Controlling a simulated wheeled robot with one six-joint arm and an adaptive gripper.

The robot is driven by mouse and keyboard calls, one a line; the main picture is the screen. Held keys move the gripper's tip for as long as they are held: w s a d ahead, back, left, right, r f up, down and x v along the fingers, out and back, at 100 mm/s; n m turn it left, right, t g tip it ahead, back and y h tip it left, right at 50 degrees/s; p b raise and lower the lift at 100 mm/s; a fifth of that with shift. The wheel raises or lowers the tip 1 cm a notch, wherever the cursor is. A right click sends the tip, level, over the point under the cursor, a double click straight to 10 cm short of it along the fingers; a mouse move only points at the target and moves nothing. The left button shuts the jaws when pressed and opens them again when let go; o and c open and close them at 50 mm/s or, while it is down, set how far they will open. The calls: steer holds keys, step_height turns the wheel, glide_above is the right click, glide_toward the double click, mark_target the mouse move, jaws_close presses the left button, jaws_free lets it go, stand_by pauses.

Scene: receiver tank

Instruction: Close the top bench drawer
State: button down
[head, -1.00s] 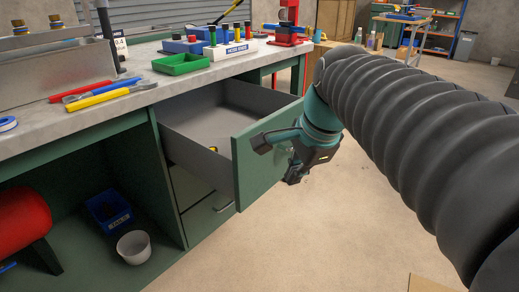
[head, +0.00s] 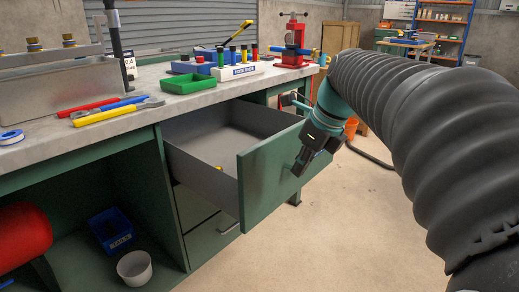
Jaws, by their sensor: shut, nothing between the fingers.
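The top bench drawer (head: 271,170) is pulled out from under the workbench (head: 150,110). Its green front stands well clear of the bench, and its grey inside shows, with a small yellow thing (head: 219,168) partly visible. My gripper (head: 300,168) is shut and empty, pointing down in front of the right part of the drawer front. It overlaps the front in the picture; I cannot tell whether it touches. The drawer's handle is not clearly visible.
A lower drawer (head: 212,238) sits shut beneath. On the bench top are a green tray (head: 189,84), pliers (head: 115,108), a labelled rack (head: 238,70) and a red vise (head: 293,45). A white bucket (head: 135,267) stands on the lower shelf. Floor in front is clear.

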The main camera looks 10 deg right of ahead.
mark_target(271, 188)
steer(key=w+a+f, duration=0.2)
steer(key=w+f, duration=0.1)
steer(key=w+a+f, duration=0.1)
steer(key=shift+w+a+f+b, duration=0.1)
steer(key=shift+w+f+b, duration=0.1)
steer(key=shift+f+b, duration=0.2)
steer(key=shift+w+a+r, duration=0.1)
steer(key=shift+w, duration=0.05)
